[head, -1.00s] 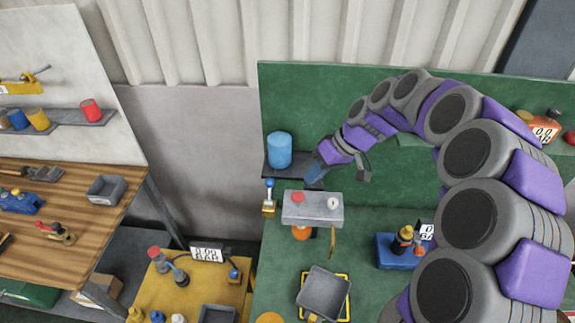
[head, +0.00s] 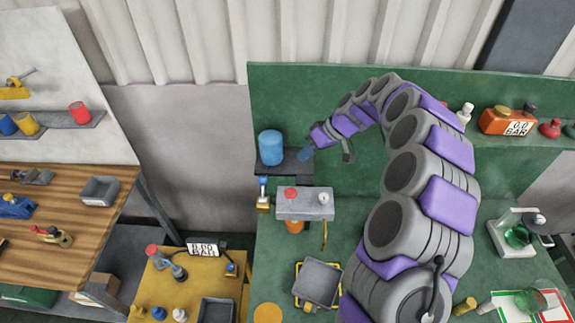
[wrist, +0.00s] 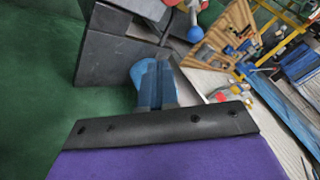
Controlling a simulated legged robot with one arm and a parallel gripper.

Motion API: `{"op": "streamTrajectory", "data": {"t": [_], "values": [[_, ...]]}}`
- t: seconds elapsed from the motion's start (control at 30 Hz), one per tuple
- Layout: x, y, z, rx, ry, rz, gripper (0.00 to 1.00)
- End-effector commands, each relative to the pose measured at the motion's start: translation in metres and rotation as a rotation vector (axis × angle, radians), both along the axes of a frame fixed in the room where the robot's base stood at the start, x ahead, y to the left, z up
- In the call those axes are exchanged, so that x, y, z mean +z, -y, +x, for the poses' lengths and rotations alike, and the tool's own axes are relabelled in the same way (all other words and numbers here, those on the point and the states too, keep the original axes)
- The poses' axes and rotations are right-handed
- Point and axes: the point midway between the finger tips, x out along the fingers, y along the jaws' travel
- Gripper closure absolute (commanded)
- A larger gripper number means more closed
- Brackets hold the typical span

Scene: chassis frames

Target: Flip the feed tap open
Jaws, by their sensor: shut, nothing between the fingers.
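The feed tap appears to be the small blue-knobbed valve (head: 263,184) with a white stem and yellow lower part, just below the dark shelf's front edge in the head view. Its blue ball knob (wrist: 195,34) seems to show in the wrist view, upper right of the fingers. A blue tank (head: 270,147) stands upright on the shelf; part of it shows behind my fingertips in the wrist view (wrist: 139,72). My gripper (head: 306,154) is shut and empty, right of the tank and above and right of the tap. I see no contact with the tap.
The dark shelf (head: 293,168) is fixed to the green back panel (head: 300,95). A grey box (head: 305,207) with red and white knobs stands right of the tap. A grey tray (head: 318,281) lies on the green bench. A yellow table (head: 177,295) stands lower left.

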Motion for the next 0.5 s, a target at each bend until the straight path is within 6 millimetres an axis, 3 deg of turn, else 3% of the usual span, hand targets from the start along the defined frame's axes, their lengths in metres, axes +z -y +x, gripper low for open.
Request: {"op": "streamTrajectory", "data": {"t": [0.5], "values": [[-0.071,-0.050,-0.001,0.002,-0.005,0.003,1.00]]}}
